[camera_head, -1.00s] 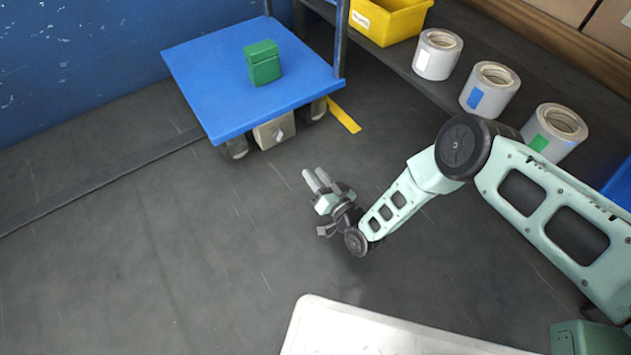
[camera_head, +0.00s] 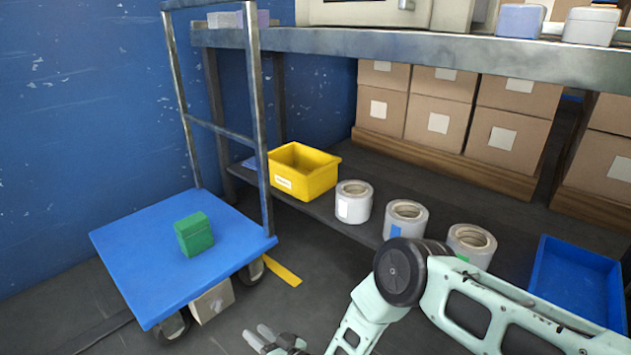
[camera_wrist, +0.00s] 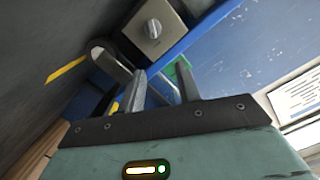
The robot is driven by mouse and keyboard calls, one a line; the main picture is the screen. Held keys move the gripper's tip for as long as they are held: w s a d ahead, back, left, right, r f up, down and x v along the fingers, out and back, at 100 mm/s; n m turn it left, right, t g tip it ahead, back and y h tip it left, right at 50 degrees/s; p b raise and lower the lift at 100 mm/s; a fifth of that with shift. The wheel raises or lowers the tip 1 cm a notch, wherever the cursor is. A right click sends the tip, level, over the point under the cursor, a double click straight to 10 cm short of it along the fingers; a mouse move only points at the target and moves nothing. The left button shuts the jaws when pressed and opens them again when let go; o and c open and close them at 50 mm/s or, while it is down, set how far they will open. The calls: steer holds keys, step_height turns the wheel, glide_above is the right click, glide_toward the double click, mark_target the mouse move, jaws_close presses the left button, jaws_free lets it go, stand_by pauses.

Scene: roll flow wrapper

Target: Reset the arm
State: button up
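My gripper (camera_head: 257,337) is low at the bottom edge of the head view, right of the blue cart and above the dark floor. In the wrist view its two fingers (camera_wrist: 161,88) stand apart with a gap and nothing between them, so it is open and empty. My arm is bent, with its elbow high at the lower right of the head view. The end of the gripper's body is cut off by the frame.
A green box (camera_head: 194,234) sits on the blue cart (camera_head: 140,260). A lower shelf (camera_head: 325,212) holds a yellow bin (camera_head: 318,184) and three rolls (camera_head: 353,202). A blue tray (camera_head: 575,283) lies at right. Cartons (camera_head: 437,122) stand behind.

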step_height(320, 180, up, 16)
steer(key=w+a+n+g+h+p, duration=0.2)
steer(key=g+p, duration=0.1)
steer(key=g, duration=0.1)
steer(key=s+d+r+n+g+h+p, duration=0.1)
steer(key=s+d+r+h+p, duration=0.15)
steer(key=r, duration=0.45)
steer(key=s+d+r+n+g+h+p, duration=0.1)
steer(key=d+r, duration=0.3)
steer(key=r, duration=0.3)
steer(key=s+d+r+g+h+p, duration=0.4)
steer(key=s+d+r+h+p, duration=0.35)
steer(key=s+d+r, duration=1.5)
step_height(320, 180, up, 35)
steer(key=d+p, duration=0.2)
steer(key=p, duration=3.5)
steer(key=shift+s+m, duration=0.35)
steer(key=shift+m, duration=0.05)
